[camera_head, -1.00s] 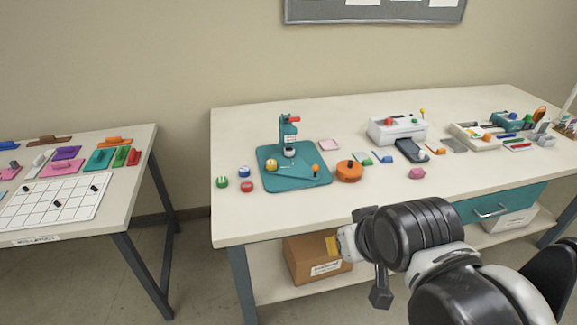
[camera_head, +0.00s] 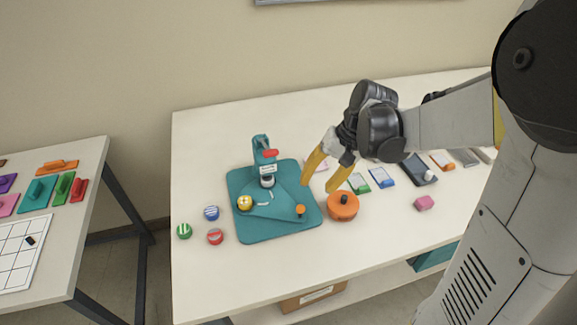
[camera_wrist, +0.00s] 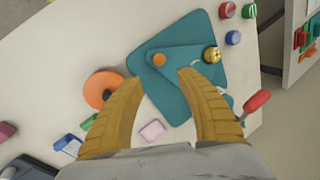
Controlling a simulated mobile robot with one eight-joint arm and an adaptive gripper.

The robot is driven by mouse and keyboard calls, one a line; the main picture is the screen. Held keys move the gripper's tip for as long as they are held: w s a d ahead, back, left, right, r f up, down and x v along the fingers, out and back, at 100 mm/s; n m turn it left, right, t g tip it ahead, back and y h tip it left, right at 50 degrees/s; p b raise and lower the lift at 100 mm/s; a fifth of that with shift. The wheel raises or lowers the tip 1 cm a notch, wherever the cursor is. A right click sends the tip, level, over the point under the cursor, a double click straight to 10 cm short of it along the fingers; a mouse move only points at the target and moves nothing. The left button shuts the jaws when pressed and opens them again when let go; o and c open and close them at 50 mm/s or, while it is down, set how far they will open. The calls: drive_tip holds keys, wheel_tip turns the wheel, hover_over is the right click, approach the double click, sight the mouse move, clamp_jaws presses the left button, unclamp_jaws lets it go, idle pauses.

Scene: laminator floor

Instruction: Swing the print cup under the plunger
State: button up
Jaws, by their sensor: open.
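The teal press stands on a teal base plate (camera_head: 250,232), with a plunger column (camera_head: 264,150) and a red lever (camera_head: 270,154). The lever also shows in the wrist view (camera_wrist: 257,101). A teal swing plate (camera_head: 277,204) lies on the base, with an orange knob (camera_head: 300,209) at its right end. A yellow round cup piece (camera_head: 245,203) sits at its left end, left of and in front of the plunger head (camera_head: 267,181). My gripper (camera_head: 320,184) is open and empty above the base's right side. In the wrist view the knob (camera_wrist: 159,60) lies just beyond the fingertips.
An orange round container (camera_head: 342,207) stands close to the base's right edge. Green, blue and red round pieces (camera_head: 215,237) lie left of the base. Small cards and a pink block (camera_head: 424,203) lie to the right. The table front is mostly clear.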

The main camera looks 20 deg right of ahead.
sight(302, 206)
drive_tip(key=b+x, duration=0.4)
drive_tip(key=x, duration=0.6)
drive_tip(key=shift+s+a+f, duration=0.15)
drive_tip(key=shift+f, duration=0.1)
drive_tip(key=shift+c, duration=0.6)
clamp_jaws()
